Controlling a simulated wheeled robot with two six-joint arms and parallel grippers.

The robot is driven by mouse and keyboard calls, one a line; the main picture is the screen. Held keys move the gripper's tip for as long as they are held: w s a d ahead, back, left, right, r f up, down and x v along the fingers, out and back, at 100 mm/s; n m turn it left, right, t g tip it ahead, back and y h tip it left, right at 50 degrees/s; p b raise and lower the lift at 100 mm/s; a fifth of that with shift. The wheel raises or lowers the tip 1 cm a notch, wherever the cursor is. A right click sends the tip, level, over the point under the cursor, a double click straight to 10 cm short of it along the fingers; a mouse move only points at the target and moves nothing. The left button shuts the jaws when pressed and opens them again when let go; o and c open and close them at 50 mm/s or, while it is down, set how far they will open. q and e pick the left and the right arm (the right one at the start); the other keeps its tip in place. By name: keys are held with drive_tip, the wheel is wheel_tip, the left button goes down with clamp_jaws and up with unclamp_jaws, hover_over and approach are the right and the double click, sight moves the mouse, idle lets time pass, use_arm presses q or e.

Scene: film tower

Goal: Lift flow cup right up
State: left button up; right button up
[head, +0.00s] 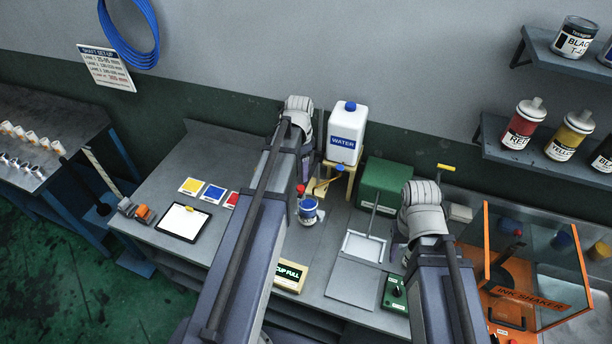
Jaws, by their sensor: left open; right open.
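I cannot pick out the flow cup with certainty. A small blue and white tin (308,212) stands on the grey bench just right of my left arm, with a small red-topped item (300,189) above its rim. A small cream sign reading "CUP FULL" (290,276) sits in front of it. My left arm rises through the middle of the head view, left of the tin. My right arm rises right of the green control box. The fingers of both grippers are hidden behind my arm links, and nothing shows held.
A white water container (346,133) stands on a wooden stand behind the tin. A green box (383,187) and white tray (363,247) lie right. The orange ink shaker (535,290) has clear panels.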

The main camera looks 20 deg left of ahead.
sight(301, 187)
use_arm(q)
drive_tip(key=shift+s+f, duration=0.1)
drive_tip(key=shift+f, duration=0.1)
wheel_tip(301, 187, down, 8)
drive_tip(key=b, duration=0.8)
drive_tip(key=shift+r, duration=0.25)
clamp_jaws()
idle(0.9)
